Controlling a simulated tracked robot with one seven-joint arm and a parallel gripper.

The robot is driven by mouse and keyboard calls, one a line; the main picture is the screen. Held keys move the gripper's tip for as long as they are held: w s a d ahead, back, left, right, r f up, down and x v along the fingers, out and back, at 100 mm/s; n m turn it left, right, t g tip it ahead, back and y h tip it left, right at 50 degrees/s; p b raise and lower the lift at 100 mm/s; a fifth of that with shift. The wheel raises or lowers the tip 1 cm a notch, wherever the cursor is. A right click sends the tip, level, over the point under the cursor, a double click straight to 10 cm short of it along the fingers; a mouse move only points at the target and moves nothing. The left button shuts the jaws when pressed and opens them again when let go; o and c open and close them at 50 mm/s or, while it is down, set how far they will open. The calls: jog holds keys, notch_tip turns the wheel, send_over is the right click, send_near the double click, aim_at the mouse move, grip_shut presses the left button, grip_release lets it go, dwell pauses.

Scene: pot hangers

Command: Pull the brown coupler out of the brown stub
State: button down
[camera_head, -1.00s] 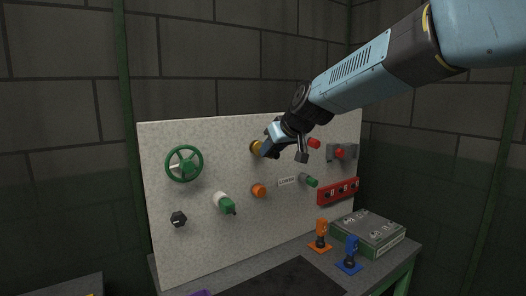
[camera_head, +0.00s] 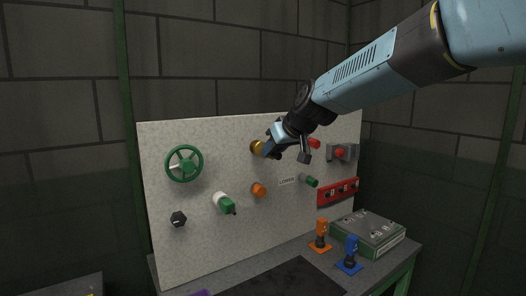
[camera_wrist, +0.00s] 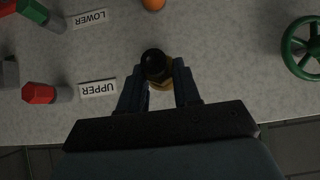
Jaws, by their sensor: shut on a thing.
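The brown coupler (camera_wrist: 165,83) is between the two fingers of my gripper (camera_wrist: 160,88) in the wrist view, and the fingers are shut on it. A dark round end (camera_wrist: 153,65) shows just beyond the fingertips. In the head view my gripper (camera_head: 272,148) is at the upper middle of the board. A yellow-brown piece (camera_head: 257,147) shows at its left, against the board. My fingers hide part of this spot, so I cannot tell the stub from the coupler there or whether they touch.
The upright speckled board (camera_head: 185,255) carries a green wheel (camera_head: 184,163), an orange knob (camera_head: 258,190), a green-ended fitting (camera_head: 309,180) and a red-ended fitting (camera_wrist: 39,94). A grey-green box (camera_head: 368,232) and orange and blue pieces stand on the bench.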

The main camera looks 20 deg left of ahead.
jog(key=shift+s+d, duration=1.65)
jog(key=shift+d, duration=0.3)
